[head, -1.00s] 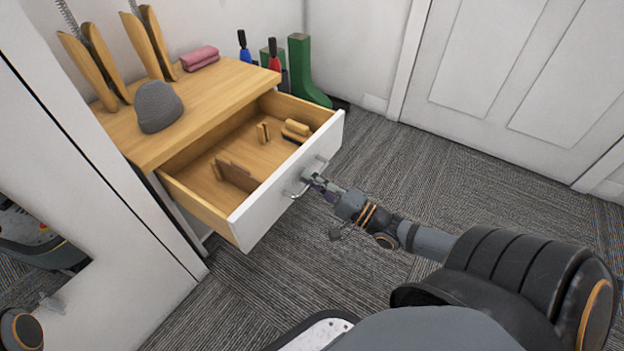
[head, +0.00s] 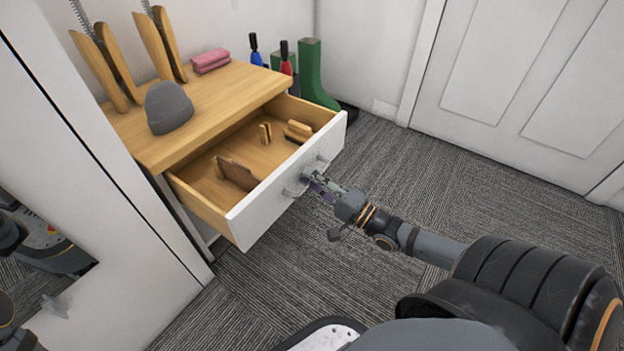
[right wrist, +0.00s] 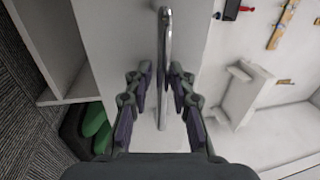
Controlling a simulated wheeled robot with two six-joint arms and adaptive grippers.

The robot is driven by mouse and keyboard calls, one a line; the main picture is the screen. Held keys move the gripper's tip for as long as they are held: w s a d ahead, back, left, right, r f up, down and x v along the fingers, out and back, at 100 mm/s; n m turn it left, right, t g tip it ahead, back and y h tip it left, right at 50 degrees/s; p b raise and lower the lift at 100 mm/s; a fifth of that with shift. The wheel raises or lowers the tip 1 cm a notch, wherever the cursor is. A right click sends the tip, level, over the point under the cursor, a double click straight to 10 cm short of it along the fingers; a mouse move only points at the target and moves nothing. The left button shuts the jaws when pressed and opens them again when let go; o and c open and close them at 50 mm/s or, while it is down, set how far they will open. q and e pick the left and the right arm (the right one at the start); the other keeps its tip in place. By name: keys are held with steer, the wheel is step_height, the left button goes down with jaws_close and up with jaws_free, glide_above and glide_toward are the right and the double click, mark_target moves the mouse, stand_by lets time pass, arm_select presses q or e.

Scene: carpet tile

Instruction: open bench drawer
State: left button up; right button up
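The bench drawer, with its white front (head: 262,213), stands well out from the wooden bench (head: 215,108). Its inside shows from above and holds a few brown and tan wooden items. My right gripper (head: 312,184) is at the drawer front, by its metal handle (head: 292,192). In the right wrist view the bar handle (right wrist: 166,50) runs between the two fingers of the right gripper (right wrist: 162,88). The fingers are apart on either side of the bar, with a gap visible. My left gripper does not show.
A grey knit hat (head: 168,108), a pink folded cloth (head: 210,60) and wooden boot trees lie or stand on the bench top. A white panel (head: 110,190) stands at left. Carpet (head: 400,180) is clear to the right.

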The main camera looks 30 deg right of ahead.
steer(key=shift+o, duration=0.3)
steer(key=shift+s, duration=0.1)
steer(key=v, duration=0.7)
steer(key=shift+s+d, duration=0.15)
stand_by(0.3)
